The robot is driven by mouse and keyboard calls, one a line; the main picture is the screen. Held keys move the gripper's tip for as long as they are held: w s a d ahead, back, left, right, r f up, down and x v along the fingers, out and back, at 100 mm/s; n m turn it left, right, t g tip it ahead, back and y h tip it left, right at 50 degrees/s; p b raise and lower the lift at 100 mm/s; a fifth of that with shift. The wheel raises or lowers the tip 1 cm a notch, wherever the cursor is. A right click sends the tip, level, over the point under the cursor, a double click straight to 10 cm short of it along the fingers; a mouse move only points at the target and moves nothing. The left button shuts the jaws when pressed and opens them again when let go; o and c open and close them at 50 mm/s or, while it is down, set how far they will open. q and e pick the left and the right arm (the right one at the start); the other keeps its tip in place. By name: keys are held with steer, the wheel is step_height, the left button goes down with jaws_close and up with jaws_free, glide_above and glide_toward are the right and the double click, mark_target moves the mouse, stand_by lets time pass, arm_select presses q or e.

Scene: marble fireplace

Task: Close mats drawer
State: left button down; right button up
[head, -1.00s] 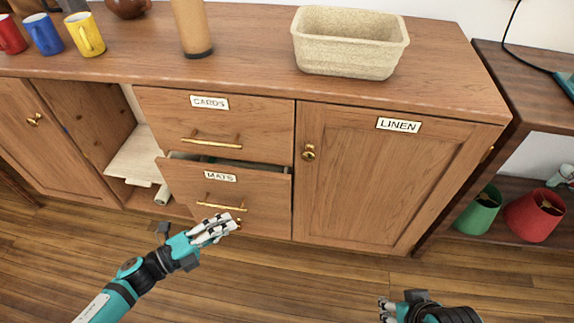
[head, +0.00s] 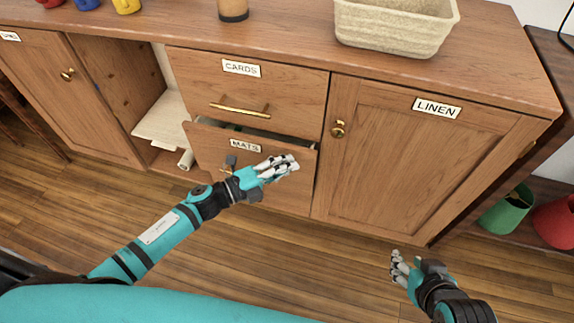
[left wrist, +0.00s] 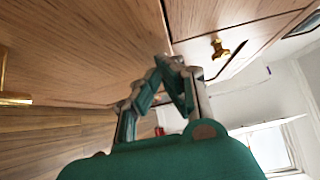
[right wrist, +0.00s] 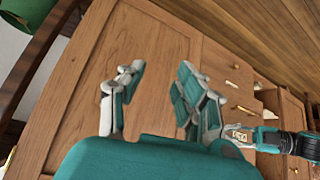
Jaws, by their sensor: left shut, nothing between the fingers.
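The wooden mats drawer (head: 208,148) is the lower drawer, labelled MATS. It stands slightly out, with a dark gap along its top edge in the head view. My left gripper (head: 292,163) is shut and empty, in front of the right part of the drawer front and covering some of it and most of its handle. In the left wrist view its fingers (left wrist: 160,68) meet close to wooden fronts; I cannot tell whether they touch. My right gripper (head: 393,262) is low before the linen door; its fingers (right wrist: 155,85) are apart and empty in the right wrist view.
The closed cards drawer (head: 290,95) is directly above. The linen door (head: 400,165) is shut at right, with a brass knob (head: 338,130). An open compartment (head: 120,85) lies at left. Green and red buckets (head: 508,210) stand at far right. The floor in front is clear.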

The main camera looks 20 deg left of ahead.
mark_target(286, 153)
arm_select(q)
steer(key=shift+w, duration=0.15)
arm_select(e)
steer(key=shift+w+r, duration=0.1)
steer(key=shift+w, duration=0.05)
arm_select(q)
steer(key=shift+w, duration=0.1)
